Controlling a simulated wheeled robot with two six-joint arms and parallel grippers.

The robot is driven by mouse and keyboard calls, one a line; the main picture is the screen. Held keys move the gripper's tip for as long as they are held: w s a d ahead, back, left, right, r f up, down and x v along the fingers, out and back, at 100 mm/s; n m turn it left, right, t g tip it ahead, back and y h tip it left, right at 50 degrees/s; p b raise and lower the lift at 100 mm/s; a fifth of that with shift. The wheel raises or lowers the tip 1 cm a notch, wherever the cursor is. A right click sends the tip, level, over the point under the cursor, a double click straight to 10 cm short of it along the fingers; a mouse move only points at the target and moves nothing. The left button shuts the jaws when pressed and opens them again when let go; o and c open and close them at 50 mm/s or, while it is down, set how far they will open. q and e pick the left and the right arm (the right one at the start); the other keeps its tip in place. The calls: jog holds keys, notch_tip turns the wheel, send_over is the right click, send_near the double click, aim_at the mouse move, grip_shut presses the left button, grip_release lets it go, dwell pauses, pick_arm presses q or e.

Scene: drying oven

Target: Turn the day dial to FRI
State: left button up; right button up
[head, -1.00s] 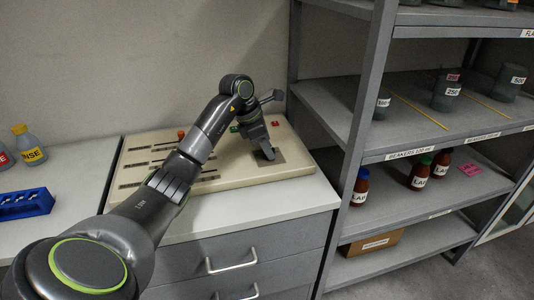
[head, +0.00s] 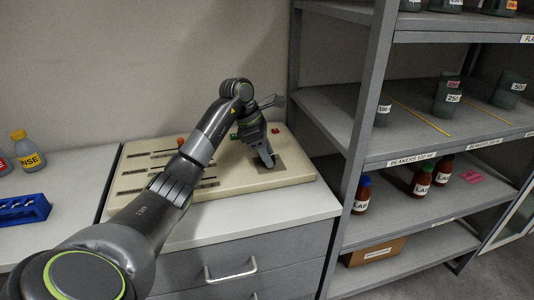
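A beige control panel (head: 240,183) lies on the white-topped drawer unit, with slider slots on its left and a dark square plate (head: 290,163) on its right. My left gripper (head: 269,163) points down onto that plate. Its fingers appear close together, and they hide whatever dial sits there. No day lettering is readable, and I cannot tell whether the fingers hold the dial. My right gripper is not in view.
An orange slider knob (head: 181,141), a green button (head: 233,134) and a red button (head: 275,130) stand on the panel. A grey shelf with bottles and beakers stands close at right.

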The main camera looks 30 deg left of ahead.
pick_arm(q)
jog(key=shift+o, duration=0.8)
jog(key=p+v, duration=0.7)
jog(key=v, duration=1)
jog(key=shift+r, duration=0.25)
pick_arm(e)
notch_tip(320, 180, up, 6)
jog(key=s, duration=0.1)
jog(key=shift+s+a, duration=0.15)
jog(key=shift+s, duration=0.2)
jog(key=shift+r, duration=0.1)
